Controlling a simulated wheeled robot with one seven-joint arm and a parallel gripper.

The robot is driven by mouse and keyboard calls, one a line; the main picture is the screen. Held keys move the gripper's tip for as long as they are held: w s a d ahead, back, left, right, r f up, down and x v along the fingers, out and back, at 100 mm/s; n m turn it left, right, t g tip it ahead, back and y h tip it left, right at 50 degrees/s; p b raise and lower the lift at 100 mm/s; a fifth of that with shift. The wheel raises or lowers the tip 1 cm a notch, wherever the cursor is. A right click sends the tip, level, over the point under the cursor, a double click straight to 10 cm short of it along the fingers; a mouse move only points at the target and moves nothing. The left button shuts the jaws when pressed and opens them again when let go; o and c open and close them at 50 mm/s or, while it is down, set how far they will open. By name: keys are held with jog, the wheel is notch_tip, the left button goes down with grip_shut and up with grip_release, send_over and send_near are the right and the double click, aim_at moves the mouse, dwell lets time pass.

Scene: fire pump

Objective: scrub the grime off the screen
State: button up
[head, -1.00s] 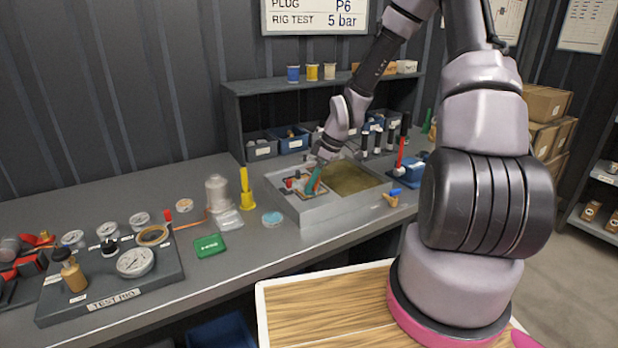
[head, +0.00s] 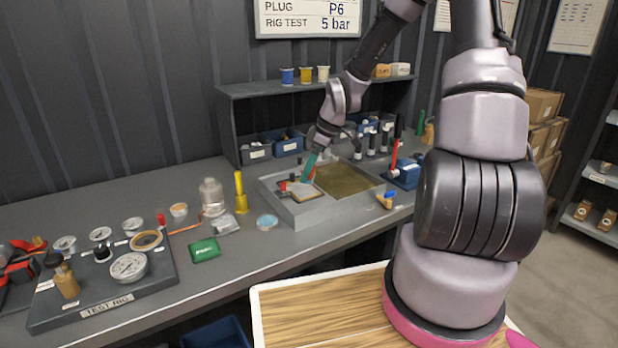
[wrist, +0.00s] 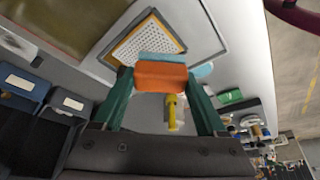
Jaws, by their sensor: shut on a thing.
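My gripper (wrist: 160,100) has green fingers and is shut on an orange block with a light blue face (wrist: 162,72). In the head view my gripper (head: 312,165) is over the left part of the grey sink tray (head: 305,215), and the block is mostly hidden. The screen (wrist: 148,44) is a pale perforated panel in a frame with yellowish-brown edges. It lies in the tray's left part and also shows in the head view (head: 305,194). The block overlaps the screen's near edge in the wrist view; I cannot tell whether they touch. Grime on the mesh is too small to judge.
Murky brown water (head: 345,180) fills the tray's right basin. A yellow stand (head: 241,193), a clear bottle (head: 212,197), a blue round dish (head: 267,222) and a green box (head: 205,250) stand left of the tray. A blue holder (head: 405,176) is to its right.

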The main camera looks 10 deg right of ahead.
jog(key=shift+r, duration=0.5)
jog(key=shift+r, duration=1.5)
